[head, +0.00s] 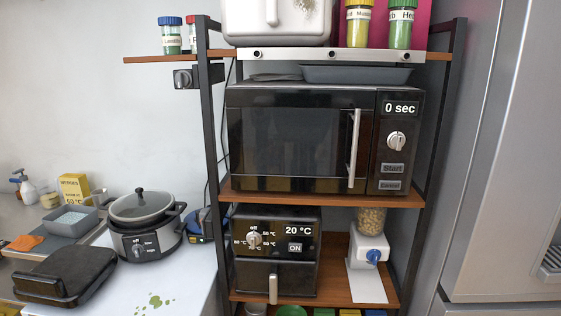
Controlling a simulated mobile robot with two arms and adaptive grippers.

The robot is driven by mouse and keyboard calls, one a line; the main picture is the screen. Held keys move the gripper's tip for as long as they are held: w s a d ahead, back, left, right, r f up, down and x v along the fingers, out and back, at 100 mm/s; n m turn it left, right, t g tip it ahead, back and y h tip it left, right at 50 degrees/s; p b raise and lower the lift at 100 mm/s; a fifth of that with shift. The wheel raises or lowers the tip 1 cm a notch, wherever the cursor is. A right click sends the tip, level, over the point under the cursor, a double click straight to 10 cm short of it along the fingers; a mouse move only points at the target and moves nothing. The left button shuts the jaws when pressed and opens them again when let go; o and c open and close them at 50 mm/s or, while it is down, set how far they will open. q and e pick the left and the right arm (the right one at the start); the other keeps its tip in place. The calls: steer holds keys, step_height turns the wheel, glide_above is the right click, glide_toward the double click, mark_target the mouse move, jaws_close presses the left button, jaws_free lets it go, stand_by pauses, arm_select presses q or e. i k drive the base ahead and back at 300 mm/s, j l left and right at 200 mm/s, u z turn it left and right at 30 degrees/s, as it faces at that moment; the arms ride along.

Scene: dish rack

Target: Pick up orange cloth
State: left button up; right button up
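The orange cloth (25,243) lies crumpled at the far left of the head view, on the surface beside a grey basin. It is small in the picture and lies behind the black appliance. Neither of my grippers shows in the head view.
A black flat appliance (66,274) and a slow cooker (143,226) stand on the white counter (181,281). A grey basin (71,220), a yellow box (75,187) and a spray bottle (25,188) are near the cloth. A shelf unit holds a microwave (290,140). A fridge (511,150) stands right.

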mark_target(26, 243)
steer(key=u, duration=1.55)
